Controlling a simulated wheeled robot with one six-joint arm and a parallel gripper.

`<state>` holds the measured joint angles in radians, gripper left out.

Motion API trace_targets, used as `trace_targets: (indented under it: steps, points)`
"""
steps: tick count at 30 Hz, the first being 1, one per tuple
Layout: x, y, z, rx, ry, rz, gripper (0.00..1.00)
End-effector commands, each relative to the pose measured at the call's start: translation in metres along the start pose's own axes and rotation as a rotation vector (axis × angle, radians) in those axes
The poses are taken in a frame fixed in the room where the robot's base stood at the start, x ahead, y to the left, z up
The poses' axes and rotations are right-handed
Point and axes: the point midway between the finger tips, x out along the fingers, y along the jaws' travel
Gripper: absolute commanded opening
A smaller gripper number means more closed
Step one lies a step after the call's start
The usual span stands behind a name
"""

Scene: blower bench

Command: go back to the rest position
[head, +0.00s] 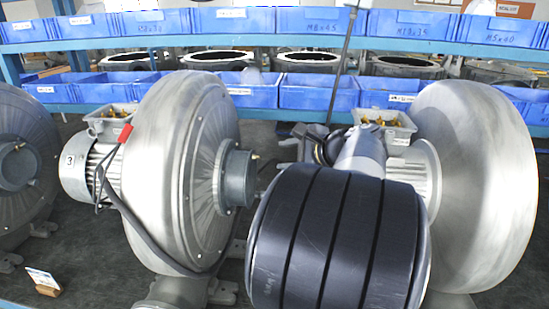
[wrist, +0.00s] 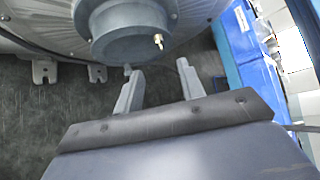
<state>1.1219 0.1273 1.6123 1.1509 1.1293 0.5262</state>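My gripper (wrist: 160,70) shows in the wrist view with its two grey fingers apart and nothing between them. It is close to a blower's grey round hub (wrist: 125,30), which has a small brass fitting (wrist: 158,41). A gap of dark bench seems to lie between the fingertips and the hub. In the head view, my dark arm link fills the lower middle and hides the gripper. The middle blower (head: 172,160) stands left of my arm, with its hub (head: 238,178) facing the arm.
Another blower (head: 485,185) stands behind my arm at right, and one more (head: 20,165) at far left. Blue bins (head: 315,95) line the shelves behind. A small card on a wooden stand (head: 45,285) sits at lower left. A dark cable hangs along the middle blower.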

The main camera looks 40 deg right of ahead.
Motion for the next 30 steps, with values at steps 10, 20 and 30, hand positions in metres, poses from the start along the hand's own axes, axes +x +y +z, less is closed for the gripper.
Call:
trace_targets:
  steps: [10,20,30]
  points:
    - [-0.018,0.0,0.0,0.001,0.0,0.001,0.37]
    - [-0.011,0.0,0.001,0.0,-0.003,0.002,0.37]
    - [0.047,0.0,0.002,0.002,-0.006,0.005,0.37]
